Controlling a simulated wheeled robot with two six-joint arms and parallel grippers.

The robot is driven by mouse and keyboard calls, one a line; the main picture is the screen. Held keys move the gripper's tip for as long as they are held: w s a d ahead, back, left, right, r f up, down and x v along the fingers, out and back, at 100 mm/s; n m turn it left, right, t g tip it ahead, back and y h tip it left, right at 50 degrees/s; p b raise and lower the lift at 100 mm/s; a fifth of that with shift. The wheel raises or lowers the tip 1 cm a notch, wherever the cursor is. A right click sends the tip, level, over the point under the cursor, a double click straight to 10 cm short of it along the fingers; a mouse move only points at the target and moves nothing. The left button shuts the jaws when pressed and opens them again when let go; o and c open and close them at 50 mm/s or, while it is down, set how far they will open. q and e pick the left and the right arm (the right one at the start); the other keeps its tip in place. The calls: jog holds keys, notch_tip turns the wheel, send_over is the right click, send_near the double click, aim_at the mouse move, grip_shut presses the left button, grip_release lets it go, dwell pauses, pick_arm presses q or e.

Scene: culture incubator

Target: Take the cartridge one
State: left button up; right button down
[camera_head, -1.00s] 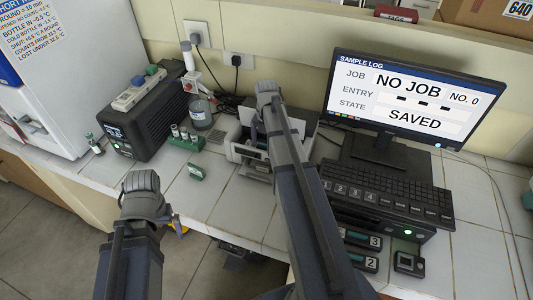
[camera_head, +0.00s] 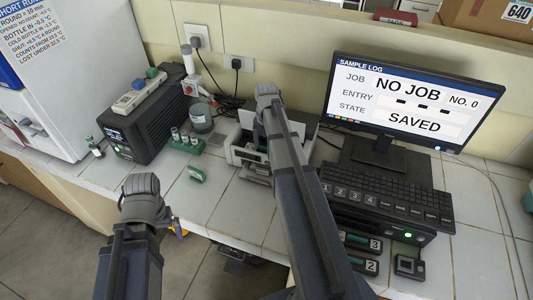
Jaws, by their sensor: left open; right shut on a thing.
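Two dark cartridges with green edges lie at the bench front, numbered 3 (camera_head: 361,243) and 2 (camera_head: 362,265). No cartridge marked one can be made out; my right arm (camera_head: 300,195) covers the bench just left of them. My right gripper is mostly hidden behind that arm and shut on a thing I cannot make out. A dark shape (camera_head: 240,256) shows low beyond the bench edge; I cannot tell whether it is part of the gripper. My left arm (camera_head: 140,205) stands at the left, its gripper open, with the fingertips hidden behind the arm.
A monitor (camera_head: 410,100) reads NO JOB, SAVED. A keyboard (camera_head: 385,198) sits on a dark unit with a green light. A small dark block (camera_head: 409,265) lies right of the cartridges. A black device (camera_head: 150,120), green rack (camera_head: 186,143) and white box (camera_head: 240,148) stand further left.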

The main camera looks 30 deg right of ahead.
notch_tip(320, 180, up, 10)
jog(key=p, duration=1)
